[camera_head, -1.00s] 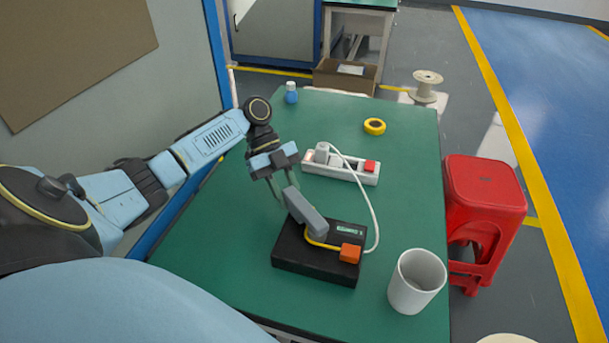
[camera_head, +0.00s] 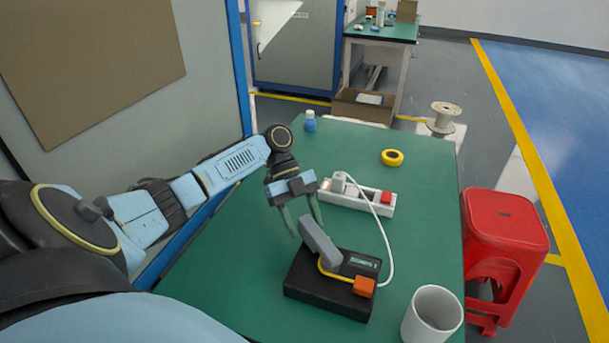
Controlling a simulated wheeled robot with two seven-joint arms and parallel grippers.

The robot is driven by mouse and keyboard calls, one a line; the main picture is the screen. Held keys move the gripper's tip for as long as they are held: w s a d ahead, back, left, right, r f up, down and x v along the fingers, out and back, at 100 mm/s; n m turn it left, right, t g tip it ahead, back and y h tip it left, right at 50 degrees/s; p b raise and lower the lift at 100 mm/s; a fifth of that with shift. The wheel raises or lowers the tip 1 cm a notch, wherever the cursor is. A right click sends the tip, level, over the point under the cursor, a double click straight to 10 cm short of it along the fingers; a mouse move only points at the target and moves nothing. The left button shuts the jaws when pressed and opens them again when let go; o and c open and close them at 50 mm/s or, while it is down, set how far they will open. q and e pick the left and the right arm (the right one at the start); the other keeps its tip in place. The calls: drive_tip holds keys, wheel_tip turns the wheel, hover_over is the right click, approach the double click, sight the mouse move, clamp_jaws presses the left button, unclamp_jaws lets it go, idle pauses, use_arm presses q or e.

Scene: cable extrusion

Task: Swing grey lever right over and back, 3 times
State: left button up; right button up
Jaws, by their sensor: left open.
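The grey lever (camera_head: 321,242) stands tilted on a black box (camera_head: 330,289), its upper end leaning to the left. The box has an orange block (camera_head: 364,286), a yellow cable and a small display (camera_head: 362,262). My left gripper (camera_head: 305,226) is open and points down at the lever's upper end. One finger is left of the lever's top and the other is behind it or beside it; I cannot tell whether they touch it. My right gripper is not in view.
A white power strip (camera_head: 345,202) with a white cable lies behind the box. A white mug (camera_head: 432,315) stands at the front right. Yellow tape (camera_head: 392,158) and a blue bottle (camera_head: 310,121) are farther back on the green table (camera_head: 220,270). A red stool (camera_head: 505,240) stands right of it.

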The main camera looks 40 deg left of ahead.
use_arm(q)
drive_tip(key=v, duration=1.1)
drive_tip(key=shift+a+r, duration=0.25)
drive_tip(key=shift+a, duration=0.1)
drive_tip(key=shift+w, duration=0.1)
